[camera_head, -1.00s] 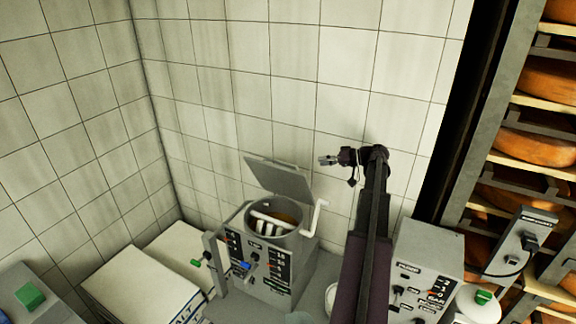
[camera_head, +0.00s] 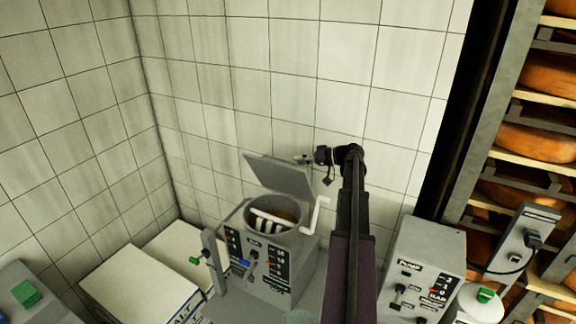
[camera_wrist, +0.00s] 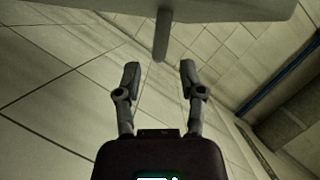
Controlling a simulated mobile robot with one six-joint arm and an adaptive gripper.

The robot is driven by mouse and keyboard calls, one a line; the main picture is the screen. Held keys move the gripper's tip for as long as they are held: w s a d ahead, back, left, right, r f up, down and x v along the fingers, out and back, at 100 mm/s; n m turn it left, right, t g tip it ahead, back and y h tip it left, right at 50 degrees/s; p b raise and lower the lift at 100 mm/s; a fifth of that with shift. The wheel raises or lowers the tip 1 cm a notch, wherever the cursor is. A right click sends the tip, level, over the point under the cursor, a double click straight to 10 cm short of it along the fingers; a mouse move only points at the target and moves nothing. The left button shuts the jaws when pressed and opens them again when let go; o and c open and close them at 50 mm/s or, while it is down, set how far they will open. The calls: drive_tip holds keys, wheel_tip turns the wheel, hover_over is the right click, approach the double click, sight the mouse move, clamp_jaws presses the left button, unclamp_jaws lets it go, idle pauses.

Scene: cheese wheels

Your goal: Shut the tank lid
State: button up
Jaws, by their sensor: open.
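The tank (camera_head: 270,262) is a grey box with a round opening and white bars inside. Its grey flat lid (camera_head: 280,177) stands open, tilted up and back toward the tiled wall. A white crank-like handle (camera_head: 317,212) rises at the tank's right. My gripper (camera_head: 303,160) is at the lid's upper right, close to its top corner; contact cannot be told. In the wrist view my gripper (camera_wrist: 159,78) has its two fingers apart with nothing clamped between them. A pale grey slab, apparently the lid (camera_wrist: 200,10), crosses the top, with a short rod (camera_wrist: 162,35) pointing down toward the gap.
A grey pump control box (camera_head: 425,265) stands right of my arm. White boxes (camera_head: 130,285) lie left of the tank. A shelf of cheese wheels (camera_head: 535,145) is at the far right. The tiled wall (camera_head: 290,90) is close behind the lid.

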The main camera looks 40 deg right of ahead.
sight(287, 162)
drive_tip(key=shift+b+x, duration=0.5)
drive_tip(key=shift+x, duration=2.05)
drive_tip(key=shift+c, duration=0.2)
clamp_jaws()
